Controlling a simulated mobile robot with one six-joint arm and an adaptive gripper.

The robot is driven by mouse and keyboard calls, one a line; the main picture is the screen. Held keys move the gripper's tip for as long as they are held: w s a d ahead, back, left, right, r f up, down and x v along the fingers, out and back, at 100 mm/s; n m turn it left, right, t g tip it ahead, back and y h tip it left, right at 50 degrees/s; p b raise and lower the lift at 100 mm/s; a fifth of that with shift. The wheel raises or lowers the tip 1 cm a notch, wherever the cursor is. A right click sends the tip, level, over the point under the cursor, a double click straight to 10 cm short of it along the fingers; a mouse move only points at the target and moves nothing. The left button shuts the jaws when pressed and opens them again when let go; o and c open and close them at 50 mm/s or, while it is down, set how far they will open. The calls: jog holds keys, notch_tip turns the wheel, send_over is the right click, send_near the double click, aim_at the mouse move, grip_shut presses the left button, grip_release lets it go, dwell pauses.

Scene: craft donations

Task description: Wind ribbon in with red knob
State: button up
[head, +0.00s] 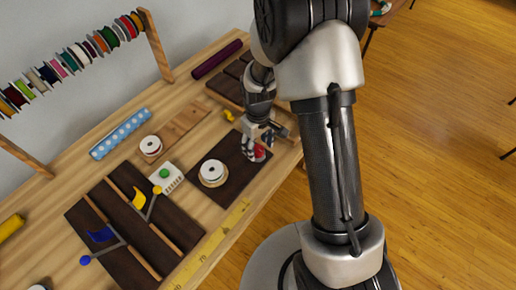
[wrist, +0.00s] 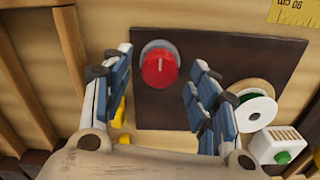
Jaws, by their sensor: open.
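The red knob (wrist: 160,68) sits on a grey round base on a dark brown board (wrist: 190,110). In the wrist view it lies between the two fingers of my gripper (wrist: 160,85), which are open and apart from it. In the head view the red knob (head: 259,152) is partly hidden by my gripper (head: 258,140). A white spool (head: 213,172) stands on the same board, left of the knob. In the wrist view the spool (wrist: 253,112) shows dark green ribbon at its hub.
A white box with a green button (head: 166,176) stands left of the board. Another spool (head: 151,146), a blue strip (head: 121,134) and a yellow ruler (head: 215,238) lie on the table. A rack of colourful spools (head: 75,58) stands at the back. Yellow and blue levers are at the left.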

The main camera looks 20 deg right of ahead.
jog(key=shift+f, duration=0.55)
jog(key=c, duration=1.1)
